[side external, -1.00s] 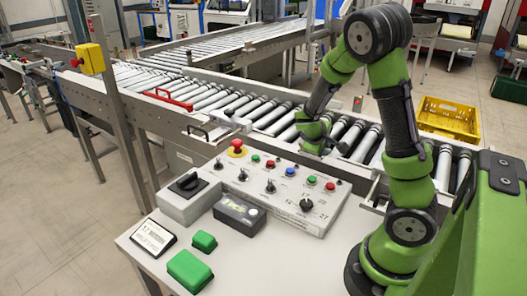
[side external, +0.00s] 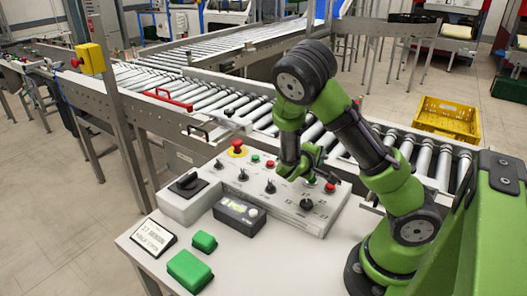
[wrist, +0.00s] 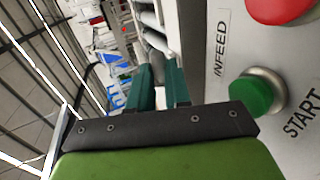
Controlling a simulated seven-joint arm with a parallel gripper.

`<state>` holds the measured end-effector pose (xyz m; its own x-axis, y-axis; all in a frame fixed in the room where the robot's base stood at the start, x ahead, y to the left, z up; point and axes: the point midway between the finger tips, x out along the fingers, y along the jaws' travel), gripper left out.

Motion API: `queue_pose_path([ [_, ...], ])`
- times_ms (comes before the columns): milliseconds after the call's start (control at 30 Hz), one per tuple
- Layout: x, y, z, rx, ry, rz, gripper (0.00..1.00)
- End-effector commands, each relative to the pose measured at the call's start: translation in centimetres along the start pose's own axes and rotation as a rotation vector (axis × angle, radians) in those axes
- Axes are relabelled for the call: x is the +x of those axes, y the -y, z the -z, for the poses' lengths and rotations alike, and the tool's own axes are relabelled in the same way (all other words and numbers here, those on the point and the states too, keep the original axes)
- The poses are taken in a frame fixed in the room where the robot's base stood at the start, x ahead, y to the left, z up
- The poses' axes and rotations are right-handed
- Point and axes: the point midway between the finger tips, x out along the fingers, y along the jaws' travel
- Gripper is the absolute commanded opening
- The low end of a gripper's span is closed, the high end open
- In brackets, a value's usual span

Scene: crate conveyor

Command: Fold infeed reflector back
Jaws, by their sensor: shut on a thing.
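I cannot clearly pick out the infeed reflector in either current view. My gripper (side external: 318,176) is low over the right part of the grey control panel (side external: 258,203), by its back-row buttons. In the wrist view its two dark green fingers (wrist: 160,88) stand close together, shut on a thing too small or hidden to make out. The INFEED label (wrist: 220,48), a green START button (wrist: 256,93) and a red button (wrist: 282,8) lie to the right of the fingers. The arm hides part of the panel's back row in the side view.
The roller conveyor (side external: 200,94) runs behind the panel. A red emergency stop (side external: 237,147), a black knob (side external: 307,200) and a red button (side external: 330,188) stand up from the panel. Green blocks (side external: 189,271) lie at the table's front. A yellow crate (side external: 449,117) is on the floor.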

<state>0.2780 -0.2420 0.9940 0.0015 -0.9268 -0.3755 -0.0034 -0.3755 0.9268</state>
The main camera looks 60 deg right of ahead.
Motion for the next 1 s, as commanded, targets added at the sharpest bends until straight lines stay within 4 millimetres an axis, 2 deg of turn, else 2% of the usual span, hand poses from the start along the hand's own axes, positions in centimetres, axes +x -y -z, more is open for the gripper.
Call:
queue_pose_path([
  [267,0.2,0.0,-0.2,0.001,0.007,0.002,0.00],
  [300,0.2,0.0,-0.2,0.001,0.007,0.002,0.22],
  [433,0.1,0.0,-0.2,0.001,0.006,0.002,0.42],
  [767,-0.3,0.0,0.0,0.001,0.001,0.001,0.43],
  [867,-1.5,0.0,0.1,0.002,-0.003,0.002,0.43],
  [1000,-4.4,0.0,0.1,0.003,-0.006,0.003,0.43],
])
